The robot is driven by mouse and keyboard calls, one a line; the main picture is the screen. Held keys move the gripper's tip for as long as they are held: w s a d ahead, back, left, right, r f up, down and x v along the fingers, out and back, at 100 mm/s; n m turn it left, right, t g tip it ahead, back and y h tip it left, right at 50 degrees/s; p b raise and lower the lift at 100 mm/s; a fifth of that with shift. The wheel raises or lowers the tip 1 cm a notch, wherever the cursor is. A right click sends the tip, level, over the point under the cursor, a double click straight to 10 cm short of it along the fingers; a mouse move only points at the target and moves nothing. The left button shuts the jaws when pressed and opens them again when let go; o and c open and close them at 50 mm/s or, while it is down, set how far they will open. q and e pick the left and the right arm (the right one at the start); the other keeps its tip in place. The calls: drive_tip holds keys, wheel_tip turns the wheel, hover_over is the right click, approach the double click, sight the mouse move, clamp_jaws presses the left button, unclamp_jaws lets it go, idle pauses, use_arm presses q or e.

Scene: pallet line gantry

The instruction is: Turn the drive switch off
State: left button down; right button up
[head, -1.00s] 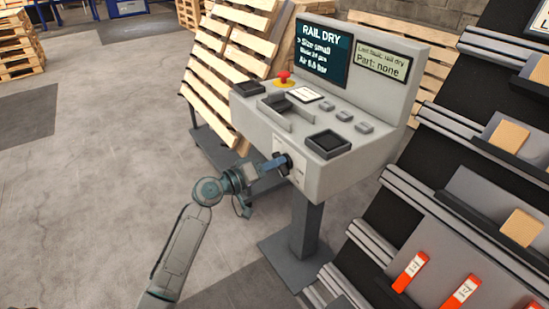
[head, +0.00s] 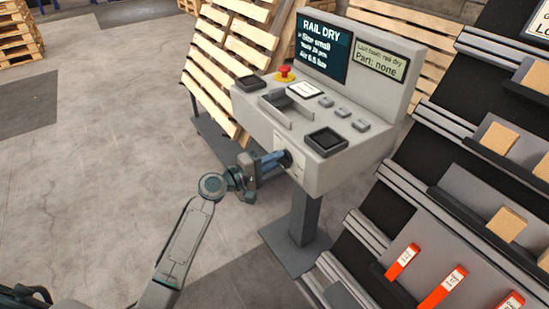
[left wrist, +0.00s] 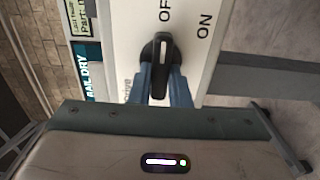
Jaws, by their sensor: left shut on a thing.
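The drive switch is a black rotary knob (left wrist: 161,52) with a white line on it, set in a pale plate on the console's side. In the left wrist view its white line points up the picture, at the word OFF; ON stands to the right of that. My left gripper (left wrist: 161,80) has its blue fingers on both sides of the knob and is shut on it. In the head view the left gripper (head: 280,160) reaches the console's front face, and the knob is mostly hidden by the fingers. My right gripper is not in view.
The grey console (head: 322,182) stands on a post and carries a screen (head: 322,50), a red button (head: 284,74) and several keys. A sloped rack (head: 440,235) with boxes and orange-red items stands close at right. Wooden pallets (head: 228,60) lean behind.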

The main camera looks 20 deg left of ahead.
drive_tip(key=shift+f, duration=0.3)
use_arm(q)
drive_tip(key=c, duration=1.4)
unclamp_jaws()
drive_tip(key=shift+o, duration=0.2)
